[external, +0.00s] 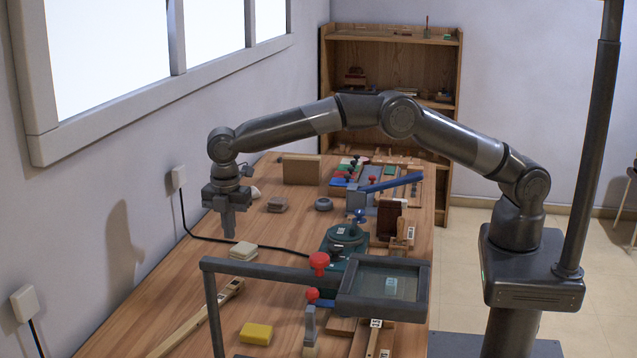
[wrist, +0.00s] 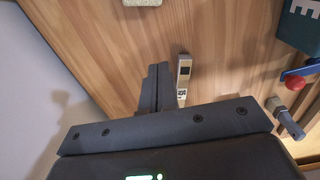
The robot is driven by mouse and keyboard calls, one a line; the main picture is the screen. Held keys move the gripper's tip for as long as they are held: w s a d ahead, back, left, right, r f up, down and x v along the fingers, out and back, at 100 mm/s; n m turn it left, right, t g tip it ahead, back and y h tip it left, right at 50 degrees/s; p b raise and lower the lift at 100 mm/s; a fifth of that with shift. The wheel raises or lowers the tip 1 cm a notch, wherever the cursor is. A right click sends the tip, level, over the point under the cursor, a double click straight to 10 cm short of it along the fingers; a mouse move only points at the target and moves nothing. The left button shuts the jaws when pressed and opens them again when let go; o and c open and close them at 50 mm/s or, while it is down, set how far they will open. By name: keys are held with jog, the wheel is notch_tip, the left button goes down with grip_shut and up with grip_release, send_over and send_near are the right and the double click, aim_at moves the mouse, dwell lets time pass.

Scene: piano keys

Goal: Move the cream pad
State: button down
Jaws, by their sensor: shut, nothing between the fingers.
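The cream pad (external: 243,251), a small pale block that looks layered, lies on the wooden table left of the middle in the external view. In the wrist view a pale cream object that looks like the same pad (wrist: 142,2) is cut off by the top edge. My gripper (external: 229,236) points down just above and slightly left of the pad in the external picture, apart from it. Its fingers are together and empty; they also show in the wrist view (wrist: 160,88).
A wooden bar (external: 197,318) lies nearer the camera, with a yellow block (external: 256,333) beside it. A dark frame with a screen (external: 390,287) and a teal device (external: 343,240) stand to the right. A black cable (external: 215,240) runs behind the pad from the wall.

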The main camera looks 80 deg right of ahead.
aim_at(238, 254)
notch_tip(238, 254, down, 9)
jog(key=shift+f, duration=0.1)
jog(key=d, duration=0.3)
jog(key=shift+f, duration=0.3)
jog(key=shift+d, duration=0.5)
jog(key=d, duration=2)
jog(key=shift+d, duration=0.2)
jog(key=shift+a, duration=0.1)
